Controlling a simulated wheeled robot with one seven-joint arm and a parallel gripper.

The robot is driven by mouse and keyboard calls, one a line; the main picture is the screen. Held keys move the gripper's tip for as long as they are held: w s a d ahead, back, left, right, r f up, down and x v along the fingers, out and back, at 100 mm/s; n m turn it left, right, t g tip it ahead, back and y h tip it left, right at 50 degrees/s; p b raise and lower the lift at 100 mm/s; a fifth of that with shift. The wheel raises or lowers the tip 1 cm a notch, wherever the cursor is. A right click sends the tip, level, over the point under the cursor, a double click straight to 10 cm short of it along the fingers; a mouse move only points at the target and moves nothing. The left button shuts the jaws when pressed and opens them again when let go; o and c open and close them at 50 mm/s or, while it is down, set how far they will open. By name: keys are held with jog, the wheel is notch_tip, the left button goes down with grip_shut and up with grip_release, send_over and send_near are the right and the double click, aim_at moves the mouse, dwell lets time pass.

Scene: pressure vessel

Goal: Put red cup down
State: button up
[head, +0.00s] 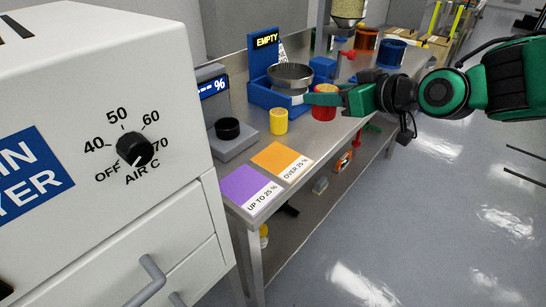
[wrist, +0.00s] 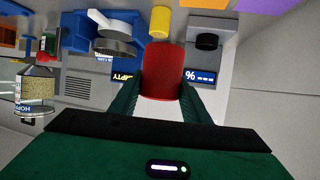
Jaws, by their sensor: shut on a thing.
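The red cup (head: 324,113) is partly hidden by my green gripper (head: 312,98) at the bench's front edge in the head view. In the wrist view the red cup (wrist: 163,72) fills the space between the two fingers of my gripper (wrist: 163,95), which are shut on its sides. I cannot tell whether its bottom touches the bench. A yellow cup (head: 279,121) stands on the bench left of it.
The blue "EMPTY" station (head: 264,88) with a metal bowl (head: 290,76) is behind the cup. A scale with a black cup (head: 228,129), an orange mat (head: 281,160) and a purple mat (head: 247,188) lie leftward. The white dryer (head: 110,130) stands at left.

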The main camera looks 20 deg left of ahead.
jog(key=s+a+f, duration=0.4)
jog(key=s+a, duration=0.8)
jog(key=a, duration=0.2)
send_over(276, 156)
jog(key=shift+n, duration=0.4)
notch_tip(276, 156, down, 7)
jog(key=shift+r, duration=0.2)
jog(key=shift+f+g+y, duration=0.3)
jog(key=shift+f, duration=1.7)
jog(key=shift+f, duration=0.15)
jog(key=o, duration=1.2)
